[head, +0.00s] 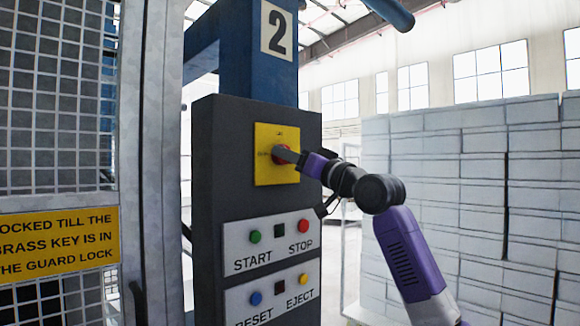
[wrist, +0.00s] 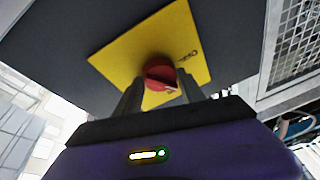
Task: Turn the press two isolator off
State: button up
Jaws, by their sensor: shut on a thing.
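The press two isolator is a red rotary knob (head: 280,154) on a yellow plate (head: 263,174). It sits high on a dark grey cabinet (head: 208,190) under a sign with the number 2 (head: 277,30). My gripper (head: 287,156) reaches in from the right and is shut on the knob. In the wrist view the red knob (wrist: 159,73) lies between the two dark fingers, in front of the yellow plate (wrist: 125,55). The fingers hide part of the knob in the head view.
Below the plate are a START and STOP panel (head: 270,262) and a RESET and EJECT panel (head: 243,294). A mesh guard (head: 60,130) with a yellow notice (head: 58,248) stands left. Stacked pale blocks (head: 470,200) fill the right behind my arm.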

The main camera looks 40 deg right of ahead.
jog(key=n+y, duration=0.1)
jog(key=n, duration=0.3)
jog(key=n+g+y+b, duration=0.1)
jog(key=n+y, duration=0.1)
jog(key=n, duration=0.2)
jog(key=n+g+y+b, duration=0.1)
jog(key=n, duration=0.4)
jog(key=shift+d+r, duration=0.1)
jog(key=shift+d, duration=0.1)
jog(key=shift+n, duration=0.4)
jog(key=o, duration=1.4)
jog(key=shift+c, duration=0.2)
jog(key=b+v, duration=0.2)
jog(key=v, duration=0.5)
jog(key=shift+s+d, duration=0.15)
jog(key=shift+s, duration=0.25)
